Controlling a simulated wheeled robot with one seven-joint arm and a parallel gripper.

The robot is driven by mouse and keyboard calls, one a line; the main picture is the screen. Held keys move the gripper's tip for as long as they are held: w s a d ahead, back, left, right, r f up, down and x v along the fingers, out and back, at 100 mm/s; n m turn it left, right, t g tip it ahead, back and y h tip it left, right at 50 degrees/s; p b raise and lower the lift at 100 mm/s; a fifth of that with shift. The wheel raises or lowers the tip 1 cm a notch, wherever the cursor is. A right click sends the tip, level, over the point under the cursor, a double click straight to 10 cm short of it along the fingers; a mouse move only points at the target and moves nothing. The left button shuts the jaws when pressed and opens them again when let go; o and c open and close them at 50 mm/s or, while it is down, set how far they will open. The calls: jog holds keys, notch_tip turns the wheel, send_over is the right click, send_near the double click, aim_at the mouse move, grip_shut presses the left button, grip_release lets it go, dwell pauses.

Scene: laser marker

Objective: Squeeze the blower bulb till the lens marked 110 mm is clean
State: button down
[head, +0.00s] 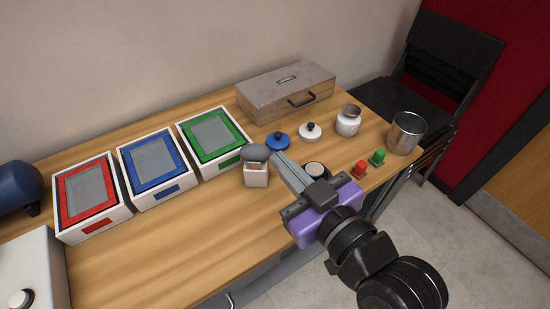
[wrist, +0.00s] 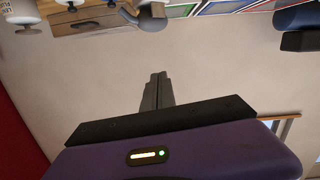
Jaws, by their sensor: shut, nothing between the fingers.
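A grey rounded bulb (head: 255,153), which looks like the blower bulb, sits on top of a small white block with a wooden-looking face (head: 256,176). A similar grey shape shows at the top of the wrist view (wrist: 151,18). My gripper (head: 277,158) is shut and empty, its fingertips just right of the bulb in the head view; I cannot tell whether they touch. In the wrist view the shut fingers (wrist: 158,80) stand out against the wall. A round dark-rimmed piece with a pale top (head: 315,170) is partly behind my gripper; I cannot tell if it is a lens. No 110 mm marking is readable.
Red (head: 86,195), blue (head: 153,167) and green (head: 213,137) framed trays stand left. A metal-topped case (head: 286,88), blue lid (head: 277,141), white lid (head: 310,131), white jar (head: 348,121), metal can (head: 406,132) and red and green pieces stand around.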

jog(key=shift+f, duration=0.35)
jog(key=p, duration=0.1)
send_over(255, 153)
jog(key=s, duration=0.2)
jog(key=f, duration=0.3)
jog(key=d+f, duration=0.1)
jog(key=shift+w, duration=0.3)
jog(key=shift+w+f, duration=0.15)
jog(key=shift+f, duration=0.55)
